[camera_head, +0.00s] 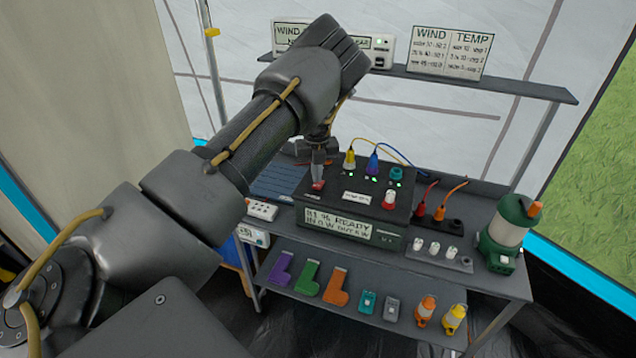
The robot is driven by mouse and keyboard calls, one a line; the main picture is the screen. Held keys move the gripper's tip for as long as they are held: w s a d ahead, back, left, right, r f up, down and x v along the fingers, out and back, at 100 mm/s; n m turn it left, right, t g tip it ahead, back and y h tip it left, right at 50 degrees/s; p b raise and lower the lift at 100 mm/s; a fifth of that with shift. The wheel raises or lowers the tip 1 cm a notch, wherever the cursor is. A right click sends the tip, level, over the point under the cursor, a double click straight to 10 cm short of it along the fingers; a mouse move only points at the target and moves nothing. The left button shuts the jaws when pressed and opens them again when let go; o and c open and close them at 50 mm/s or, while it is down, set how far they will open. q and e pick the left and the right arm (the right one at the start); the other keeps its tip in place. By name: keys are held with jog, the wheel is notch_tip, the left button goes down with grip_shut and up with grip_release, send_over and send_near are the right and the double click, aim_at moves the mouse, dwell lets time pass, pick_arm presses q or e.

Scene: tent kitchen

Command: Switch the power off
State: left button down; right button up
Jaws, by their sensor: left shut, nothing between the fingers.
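A black power box (378,214) stands on the table, with a lit display (338,226) on its front that appears to read "81% READY". A small red switch (318,186) sits at the left of the box's top. My left gripper (318,176) is shut and empty, pointing down at the red switch. Its tips are at or just above the switch; I cannot tell whether they touch. Yellow, blue and teal plugs stand along the back of the box, with green lights beside them. My right gripper is out of view.
A green lantern (502,236) stands at the table's right end. Red and orange plugs (439,212) sit in a black strip beside the box. A shelf (490,84) with sign cards runs above. Colored items lie on the lower shelf (300,291).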

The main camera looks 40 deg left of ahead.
aim_at(317, 185)
pick_arm(q)
jog(key=shift+f+b, duration=0.55)
jog(key=shift+f, duration=0.5)
dwell(0.5)
jog(key=shift+s+r, duration=0.1)
jog(key=shift+r+p, duration=2.65)
jog(key=shift+r, duration=0.8)
jog(key=shift+f, duration=0.1)
